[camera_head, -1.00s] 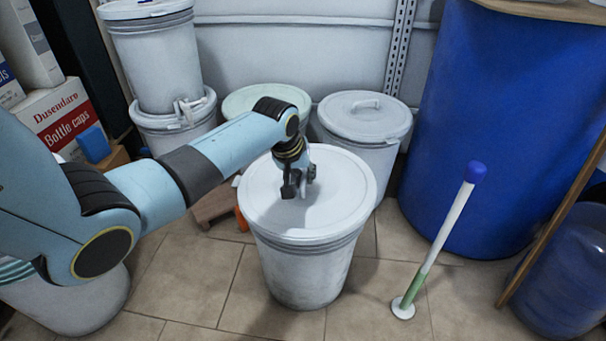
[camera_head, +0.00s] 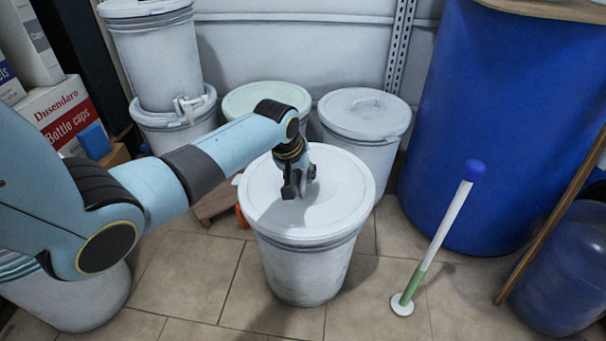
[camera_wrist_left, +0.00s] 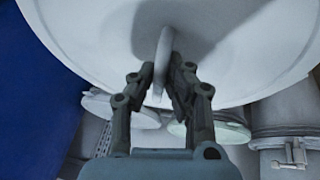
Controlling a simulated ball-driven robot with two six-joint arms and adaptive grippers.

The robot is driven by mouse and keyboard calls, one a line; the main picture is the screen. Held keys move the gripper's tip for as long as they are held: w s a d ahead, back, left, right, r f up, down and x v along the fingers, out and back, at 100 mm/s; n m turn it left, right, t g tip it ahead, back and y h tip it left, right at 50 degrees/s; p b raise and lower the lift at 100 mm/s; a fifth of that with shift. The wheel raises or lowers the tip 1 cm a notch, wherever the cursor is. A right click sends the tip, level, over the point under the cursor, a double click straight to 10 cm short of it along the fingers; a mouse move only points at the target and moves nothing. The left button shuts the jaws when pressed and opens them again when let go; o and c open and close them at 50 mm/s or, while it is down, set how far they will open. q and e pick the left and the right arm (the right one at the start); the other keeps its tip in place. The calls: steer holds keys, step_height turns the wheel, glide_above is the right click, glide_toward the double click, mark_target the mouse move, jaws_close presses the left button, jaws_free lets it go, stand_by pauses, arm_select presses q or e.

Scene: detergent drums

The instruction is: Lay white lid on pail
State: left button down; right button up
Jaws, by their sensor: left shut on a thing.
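The white lid (camera_head: 338,188) lies flat over the top of the white pail (camera_head: 308,271) in the middle of the floor. My left gripper (camera_head: 299,190) is over the lid's middle, pointing down. In the left wrist view my left gripper (camera_wrist_left: 162,85) is shut on the upright handle of the lid (camera_wrist_left: 240,40), with one finger on each side. The lid's rim looks level with the pail's rim; any small gap is hidden. My right gripper is not in view.
Behind stand a grey lidded pail (camera_head: 362,143), a pale green-lidded pail (camera_head: 240,100) and stacked pails at left. A white and green pole (camera_head: 435,240) with a blue top stands right, before a large blue drum (camera_head: 490,130). Tiled floor in front is clear.

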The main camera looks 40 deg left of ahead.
arm_select(q)
steer(key=c, duration=1.3)
jaws_free()
steer(key=shift+o, duration=0.5)
steer(key=o, duration=0.4)
step_height(320, 180, up, 7)
steer(key=p, duration=0.7)
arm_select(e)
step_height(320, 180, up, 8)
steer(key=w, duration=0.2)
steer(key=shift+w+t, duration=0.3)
